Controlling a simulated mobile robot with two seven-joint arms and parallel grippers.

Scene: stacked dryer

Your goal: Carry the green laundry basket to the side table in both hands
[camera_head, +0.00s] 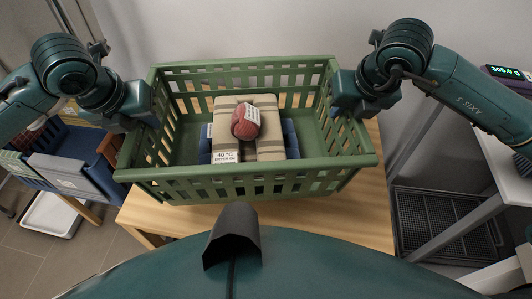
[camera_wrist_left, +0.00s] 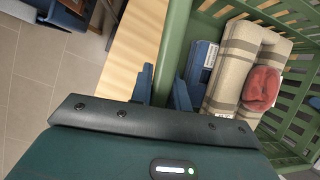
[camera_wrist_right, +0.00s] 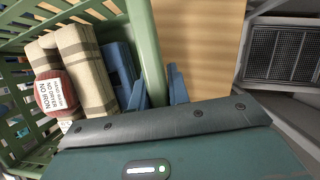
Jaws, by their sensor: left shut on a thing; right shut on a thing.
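The green laundry basket (camera_head: 250,190) is upright over the wooden side table (camera_head: 330,215) in the head view; I cannot tell whether its bottom rests on the top. Inside lie a beige striped folded cloth (camera_head: 228,110), a blue folded cloth (camera_head: 291,140) and a red rolled item (camera_head: 245,122) with a white label. My left gripper (camera_head: 148,112) is shut on the basket's left rim. My right gripper (camera_head: 342,100) is shut on its right rim. The blue fingers straddle the rim in the left wrist view (camera_wrist_left: 162,88) and the right wrist view (camera_wrist_right: 158,88).
A grey shelf unit (camera_head: 460,175) with a dark mesh crate (camera_head: 445,225) stands at the right. A blue bin (camera_head: 75,155) with folded things and a white tray (camera_head: 50,213) are at the left. A lit scale display (camera_head: 497,70) is at upper right. A wall stands behind the table.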

